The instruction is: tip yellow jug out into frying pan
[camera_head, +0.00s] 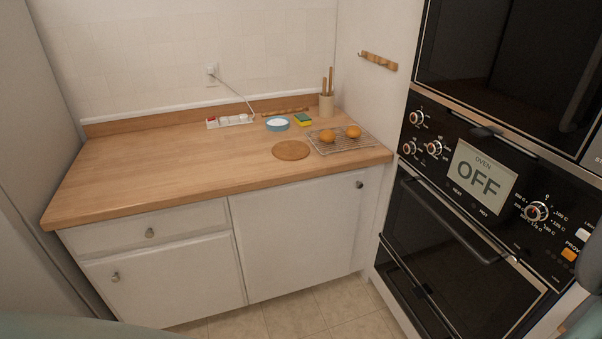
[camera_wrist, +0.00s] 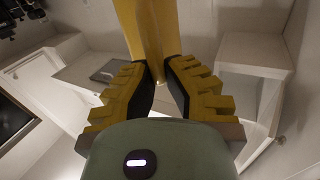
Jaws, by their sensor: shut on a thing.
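In the wrist view my gripper (camera_wrist: 160,75) is shut on a yellow thing, which I take to be the yellow jug (camera_wrist: 148,28). Only a smooth yellow stretch of it shows, running from between the dark finger pads up to the top edge. The rest of the jug, with its mouth and contents, is out of frame, so I cannot tell its tilt. I see no frying pan in either view. My gripper and the jug do not show in the head view.
The wooden worktop (camera_head: 170,160) carries a wire rack (camera_head: 340,141) with two orange round things, a round wooden board (camera_head: 291,150), a blue bowl (camera_head: 277,124), a sponge (camera_head: 303,119) and a power strip (camera_head: 230,121). Its left half is clear. A wall oven (camera_head: 455,240) stands right.

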